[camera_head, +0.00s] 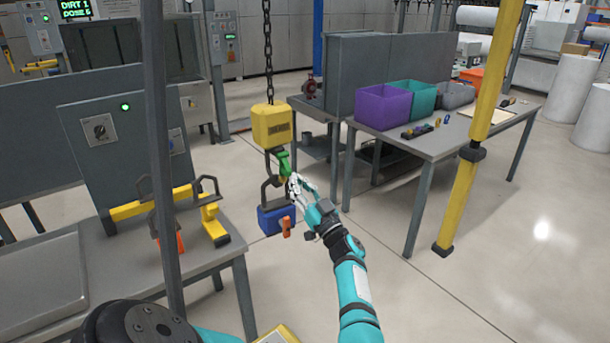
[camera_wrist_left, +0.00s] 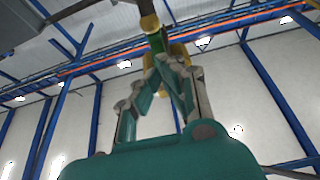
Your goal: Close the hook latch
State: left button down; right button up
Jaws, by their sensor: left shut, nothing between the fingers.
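A yellow hoist block (camera_head: 272,125) hangs on a dark chain, with a dark hook below it. The green hook latch (camera_head: 285,163) sits on the right side of the hook. A blue load (camera_head: 276,218) with a dark handle and an orange part hangs below, its handle around the hook's level. My left gripper (camera_head: 293,182) is shut and empty, its fingertips right by the lower end of the latch; I cannot tell whether they touch. In the left wrist view the shut fingers (camera_wrist_left: 173,60) point up near the green latch (camera_wrist_left: 157,43), partly hiding what lies behind. My right gripper is not in view.
A grey table (camera_head: 440,143) with purple, teal and grey bins stands behind to the right. A yellow post (camera_head: 482,110) stands in front of it. A grey workbench (camera_head: 110,255) with yellow-and-dark fixtures is at left. Open floor lies at lower right.

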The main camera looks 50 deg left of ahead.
pick_arm(q)
notch_tip(320, 180, up, 10)
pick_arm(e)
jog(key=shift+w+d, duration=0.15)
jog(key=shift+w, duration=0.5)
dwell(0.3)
pick_arm(q)
jog(key=shift+s+f, duration=0.1)
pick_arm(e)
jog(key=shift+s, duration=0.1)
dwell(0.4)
